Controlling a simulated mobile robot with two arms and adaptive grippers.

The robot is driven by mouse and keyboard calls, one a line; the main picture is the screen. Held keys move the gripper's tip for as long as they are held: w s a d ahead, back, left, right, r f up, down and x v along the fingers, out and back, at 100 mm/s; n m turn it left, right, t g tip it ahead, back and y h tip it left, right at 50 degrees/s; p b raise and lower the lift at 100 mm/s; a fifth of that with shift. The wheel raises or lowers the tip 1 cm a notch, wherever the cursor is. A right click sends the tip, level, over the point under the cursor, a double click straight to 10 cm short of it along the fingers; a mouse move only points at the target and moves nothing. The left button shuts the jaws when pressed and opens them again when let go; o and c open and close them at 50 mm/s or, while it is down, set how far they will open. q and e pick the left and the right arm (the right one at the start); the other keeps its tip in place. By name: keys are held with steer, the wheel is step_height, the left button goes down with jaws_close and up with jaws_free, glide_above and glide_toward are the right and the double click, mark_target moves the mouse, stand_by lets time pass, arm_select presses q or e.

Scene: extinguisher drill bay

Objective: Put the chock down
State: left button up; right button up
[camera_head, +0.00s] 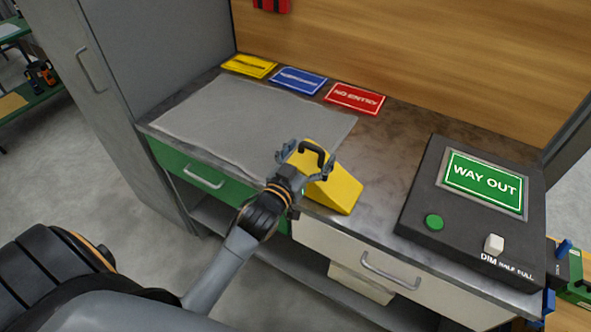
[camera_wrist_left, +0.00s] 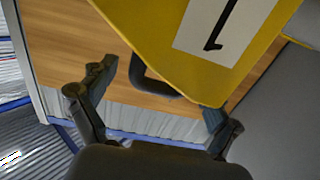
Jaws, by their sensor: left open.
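The chock (camera_head: 338,191) is a yellow wedge with a black handle, at the front edge of the workbench, partly over the grey mat's corner. I cannot tell whether its whole underside rests on the top. My left gripper (camera_head: 306,161) is at its handle end, with the fingers spread open on either side of the black handle. In the left wrist view the chock (camera_wrist_left: 150,22) fills the top with a white label marked 1. There the open left gripper (camera_wrist_left: 160,90) has the handle between its fingers. My right gripper is not in view.
The grey mat (camera_head: 235,118) covers the bench's left part. Yellow, blue and red signs (camera_head: 355,98) lie along the back. A black WAY OUT sign box (camera_head: 420,205) stands at the right. Bench top between chock and box is clear.

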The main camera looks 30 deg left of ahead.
arm_select(q)
steer(key=s+b, duration=0.1)
steer(key=s, duration=1)
steer(key=shift+r+b, duration=0.15)
steer(key=shift+b, duration=0.2)
